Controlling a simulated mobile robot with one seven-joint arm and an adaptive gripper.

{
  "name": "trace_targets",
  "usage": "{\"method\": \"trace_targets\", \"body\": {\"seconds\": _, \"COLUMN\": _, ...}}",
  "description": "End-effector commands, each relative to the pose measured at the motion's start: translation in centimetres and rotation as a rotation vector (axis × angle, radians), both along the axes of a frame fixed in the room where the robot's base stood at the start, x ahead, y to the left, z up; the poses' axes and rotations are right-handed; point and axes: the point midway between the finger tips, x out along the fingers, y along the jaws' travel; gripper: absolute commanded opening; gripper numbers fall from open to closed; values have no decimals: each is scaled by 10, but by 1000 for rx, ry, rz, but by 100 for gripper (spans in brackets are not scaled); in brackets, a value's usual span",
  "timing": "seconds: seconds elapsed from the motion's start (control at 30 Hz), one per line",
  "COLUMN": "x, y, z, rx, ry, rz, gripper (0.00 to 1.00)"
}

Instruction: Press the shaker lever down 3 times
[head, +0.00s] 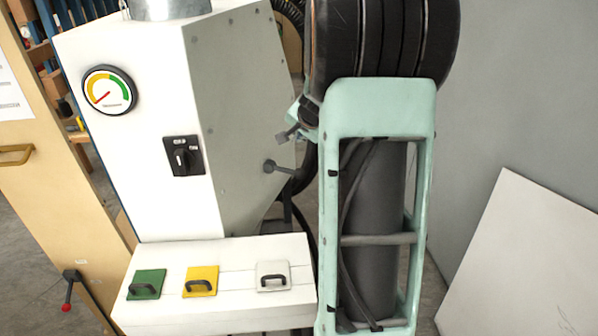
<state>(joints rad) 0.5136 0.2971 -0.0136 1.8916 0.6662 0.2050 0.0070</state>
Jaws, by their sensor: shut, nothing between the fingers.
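The shaker lever (284,169) appears to be the dark rod with a round knob at the grey side panel of the white machine. Its right end runs behind my arm. My gripper (288,134) shows only in small part, beside my arm and a little above the lever's knob. Its tip looks shut and empty, and a gap shows between it and the lever. The rest of the gripper is hidden by my arm.
The white machine cabinet (130,160) carries a round gauge (109,90) and a black rotary switch (184,157). A white box (225,312) below has green, yellow and grey handled plates. A red-knobbed handle (70,287) is at lower left. A pale panel (530,260) leans at right.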

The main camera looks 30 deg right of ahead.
Motion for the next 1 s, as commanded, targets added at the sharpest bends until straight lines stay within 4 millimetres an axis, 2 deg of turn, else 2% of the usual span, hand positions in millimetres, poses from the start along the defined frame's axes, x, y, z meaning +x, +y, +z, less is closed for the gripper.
{"method": "trace_targets", "body": {"seconds": 0.4, "x": -1, "y": 0, "z": -62, "rx": 0, "ry": 2, "rz": -1, "gripper": 0}}
{"method": "trace_targets", "body": {"seconds": 0.5, "x": 0, "y": 0, "z": -71, "rx": -1, "ry": 1, "rz": 0, "gripper": 0}}
{"method": "trace_targets", "body": {"seconds": 0.7, "x": 0, "y": 0, "z": -81, "rx": -1, "ry": 0, "rz": 1, "gripper": 0}}
{"method": "trace_targets", "body": {"seconds": 1.0, "x": 0, "y": 0, "z": -80, "rx": -1, "ry": 0, "rz": 1, "gripper": 0}}
